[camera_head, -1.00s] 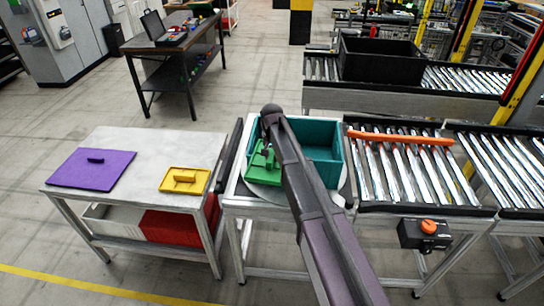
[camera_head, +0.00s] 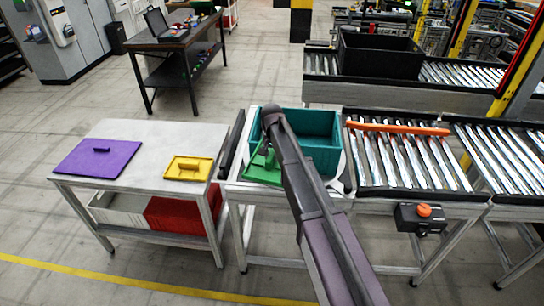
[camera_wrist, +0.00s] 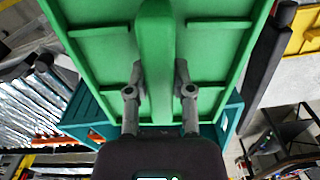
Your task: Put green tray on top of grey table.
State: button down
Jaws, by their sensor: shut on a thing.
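The green tray (camera_head: 262,167) is in my gripper, over the front left of the teal bin in the head view. In the wrist view the green tray (camera_wrist: 210,60) fills the upper middle, and my gripper (camera_wrist: 158,85) is shut on its central raised handle. In the head view my arm hides most of my gripper. The grey table (camera_head: 150,150) stands to the left, with a purple tray (camera_head: 98,157) and a yellow tray (camera_head: 188,168) flat on its top.
The teal bin (camera_head: 318,152) sits on a stand beside the roller conveyor (camera_head: 400,160), which carries an orange bar (camera_head: 398,128). A dark rail (camera_head: 232,145) stands between the table and the bin. The table's back and its middle are bare. Red and white bins sit on its lower shelf.

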jog(key=shift+s+f+m+b, duration=0.15)
jog(key=shift+f+b, duration=0.4)
jog(key=shift+f, duration=0.1)
jog(key=shift+s+f+m+b, duration=0.15)
jog(key=shift+f+b, duration=0.4)
jog(key=shift+f, duration=0.1)
notch_tip(320, 180, down, 12)
jog(key=m+b, duration=0.4)
jog(key=b, duration=0.8)
jog(key=shift+s+a+f, duration=0.15)
jog(key=shift+s+f, duration=0.1)
jog(key=shift+s, duration=0.2)
